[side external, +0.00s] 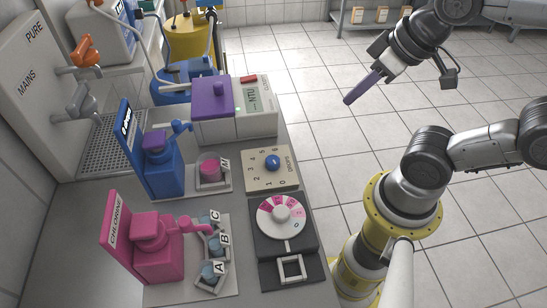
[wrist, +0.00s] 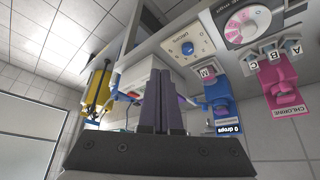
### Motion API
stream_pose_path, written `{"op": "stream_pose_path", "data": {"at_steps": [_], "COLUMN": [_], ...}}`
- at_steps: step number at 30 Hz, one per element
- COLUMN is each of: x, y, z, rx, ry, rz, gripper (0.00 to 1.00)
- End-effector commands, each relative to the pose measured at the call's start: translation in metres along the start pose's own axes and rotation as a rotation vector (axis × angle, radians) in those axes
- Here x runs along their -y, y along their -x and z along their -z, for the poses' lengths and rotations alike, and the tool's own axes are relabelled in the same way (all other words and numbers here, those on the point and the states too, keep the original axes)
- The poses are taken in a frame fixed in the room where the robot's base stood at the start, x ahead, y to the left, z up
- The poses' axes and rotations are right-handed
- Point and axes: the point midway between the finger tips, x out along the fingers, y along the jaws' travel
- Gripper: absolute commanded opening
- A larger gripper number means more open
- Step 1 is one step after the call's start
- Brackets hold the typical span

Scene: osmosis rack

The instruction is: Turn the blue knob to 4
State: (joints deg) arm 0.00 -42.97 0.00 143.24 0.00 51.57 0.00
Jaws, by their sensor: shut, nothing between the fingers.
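The blue knob (side external: 272,161) is a small round knob in the middle of a beige dial panel (side external: 254,183) marked with numbers and the word DROPS. Which number it points to is too small to tell. In the wrist view, which looks upside down, the knob (wrist: 187,48) and its panel are at the upper middle. My gripper (side external: 348,101) is up in the air to the right of and above the panel, well apart from the knob. Its long purple fingers (wrist: 158,80) are together, with nothing between them.
A white and pink dial (side external: 281,212) on a black base stands in front of the panel. A blue dispenser (side external: 160,160) and pink dispenser (side external: 155,245) stand to the left. A purple-lidded NTU meter (side external: 257,123) is behind. Air between gripper and panel looks clear.

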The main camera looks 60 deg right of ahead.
Motion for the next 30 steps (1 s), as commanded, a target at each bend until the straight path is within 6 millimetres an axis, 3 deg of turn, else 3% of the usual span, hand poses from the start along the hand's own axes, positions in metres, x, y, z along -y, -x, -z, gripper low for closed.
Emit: {"op": "stream_pose_path", "data": {"at_steps": [1, 5, 8, 12, 22, 27, 30], "x": [0.000, 0.000, 0.000, 0.000, 0.018, 0.041, 0.056], "y": [0.000, 0.000, 0.001, 0.008, -0.009, -0.042, -0.063], "z": [0.000, 0.000, -0.001, 0.011, 0.060, 0.088, 0.097], "rx": [0.000, 0.001, 0.006, 0.006, 0.120, 0.191, 0.227], "ry": [0.000, 0.049, 0.178, 0.478, 1.326, 1.765, 1.915], "rz": [0.000, 0.000, 0.001, 0.002, 0.130, 0.290, 0.380], "gripper": [0.05, 0.29, 0.47, 0.72, 0.72, 0.72, 0.72]}}
